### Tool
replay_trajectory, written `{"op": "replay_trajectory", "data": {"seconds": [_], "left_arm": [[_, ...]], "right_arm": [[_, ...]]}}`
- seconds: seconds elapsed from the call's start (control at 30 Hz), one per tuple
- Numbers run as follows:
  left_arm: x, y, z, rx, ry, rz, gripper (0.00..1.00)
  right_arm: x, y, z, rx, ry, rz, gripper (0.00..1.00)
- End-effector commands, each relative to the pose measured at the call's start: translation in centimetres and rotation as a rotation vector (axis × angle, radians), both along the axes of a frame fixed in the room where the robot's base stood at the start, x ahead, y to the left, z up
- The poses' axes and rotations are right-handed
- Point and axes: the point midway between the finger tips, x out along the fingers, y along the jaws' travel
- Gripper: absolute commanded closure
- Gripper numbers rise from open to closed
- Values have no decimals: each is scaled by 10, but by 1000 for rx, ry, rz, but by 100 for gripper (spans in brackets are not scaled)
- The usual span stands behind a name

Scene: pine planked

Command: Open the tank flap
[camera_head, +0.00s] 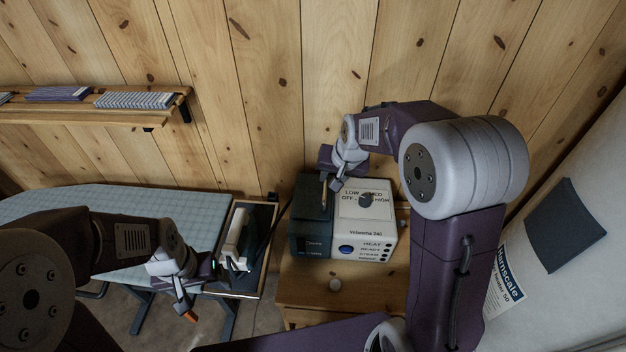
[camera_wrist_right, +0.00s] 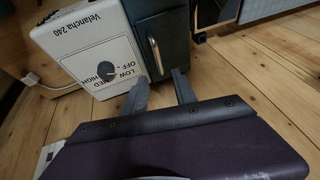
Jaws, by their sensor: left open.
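The steam station (camera_head: 362,225) stands on a small wooden stand, with a white part carrying a dial and a dark green tank part (camera_head: 312,240) on its left. The tank flap (camera_wrist_right: 168,42) is on top of the dark part, with a pale bar handle (camera_wrist_right: 155,55); it looks closed. My right gripper (camera_wrist_right: 160,90) is open and empty, its two fingers just short of the handle, one to each side. In the head view the right gripper (camera_head: 332,182) is over the back of the station.
An iron (camera_head: 237,240) rests on a dark pad at the end of the ironing board (camera_head: 130,205). The plank wall is close behind. A wall shelf (camera_head: 90,115) is at upper left.

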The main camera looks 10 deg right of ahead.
Motion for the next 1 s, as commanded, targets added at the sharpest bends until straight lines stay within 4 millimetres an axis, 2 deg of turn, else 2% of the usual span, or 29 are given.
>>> {"op": "replay_trajectory", "data": {"seconds": [0.13,0.4,0.5,0.83,0.93,0.97,1.0], "left_arm": [[0,0,1,0,1,0,15],[0,0,6,0,0,0,15],[0,0,6,0,0,0,15],[0,0,6,0,0,0,15],[0,0,6,0,0,0,15],[0,0,6,0,0,0,15],[0,0,6,0,0,0,15]], "right_arm": [[6,1,-18,0,6,0,67],[29,5,-67,0,5,0,67],[34,6,-78,0,4,1,67],[37,6,-84,0,1,1,67],[37,6,-84,0,1,1,94],[37,6,-84,0,1,1,100],[37,6,-83,0,1,1,100]]}}
